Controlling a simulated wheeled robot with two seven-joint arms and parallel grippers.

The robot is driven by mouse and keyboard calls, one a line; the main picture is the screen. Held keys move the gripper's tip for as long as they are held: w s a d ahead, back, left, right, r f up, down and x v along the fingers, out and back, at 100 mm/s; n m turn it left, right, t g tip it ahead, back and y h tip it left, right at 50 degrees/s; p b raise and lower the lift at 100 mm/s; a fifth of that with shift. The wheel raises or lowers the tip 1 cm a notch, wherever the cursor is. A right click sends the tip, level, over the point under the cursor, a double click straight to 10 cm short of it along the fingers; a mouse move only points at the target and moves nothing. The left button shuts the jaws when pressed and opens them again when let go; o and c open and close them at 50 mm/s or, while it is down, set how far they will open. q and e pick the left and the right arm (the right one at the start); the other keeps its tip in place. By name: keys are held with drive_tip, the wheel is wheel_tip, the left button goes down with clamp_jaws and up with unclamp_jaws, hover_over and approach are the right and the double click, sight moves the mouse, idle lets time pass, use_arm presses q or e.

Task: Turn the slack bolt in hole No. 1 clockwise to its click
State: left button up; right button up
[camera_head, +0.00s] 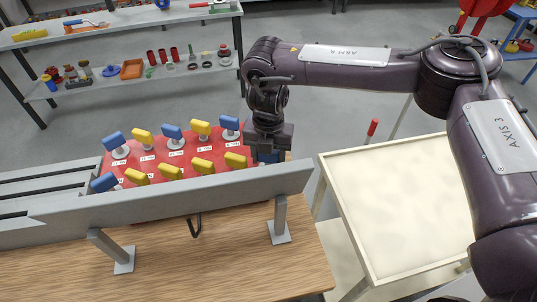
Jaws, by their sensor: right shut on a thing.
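A red plate (190,158) carries two rows of bolts with blue or yellow handle-like heads, each by a small white label. The label numbers are too small to read, so I cannot tell which is hole No. 1. My right gripper (268,150) points down at the right end of the front row. It is shut on a blue-headed bolt (268,157), which its jaws mostly hide. The yellow-headed bolt (236,159) stands just left of it. The blue-headed bolt (230,124) stands behind, to the left. My left gripper is out of view.
A grey metal beam (170,200) runs along the front of the plate, close to my gripper, above a wooden bench (180,270). A cream-topped table (400,200) stands right. Shelves (140,70) with tools and parts stand at the back left.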

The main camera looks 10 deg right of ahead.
drive_tip(key=shift+m, duration=0.5)
drive_tip(key=o, duration=0.6)
drive_tip(key=shift+m+p, duration=0.35)
drive_tip(key=shift+m, duration=0.15)
drive_tip(key=shift+c, duration=0.2)
drive_tip(key=o, duration=0.5)
drive_tip(key=shift+f, duration=0.1)
wheel_tip(320, 180, up, 9)
drive_tip(key=p, duration=0.6)
drive_tip(key=shift+p, duration=0.4)
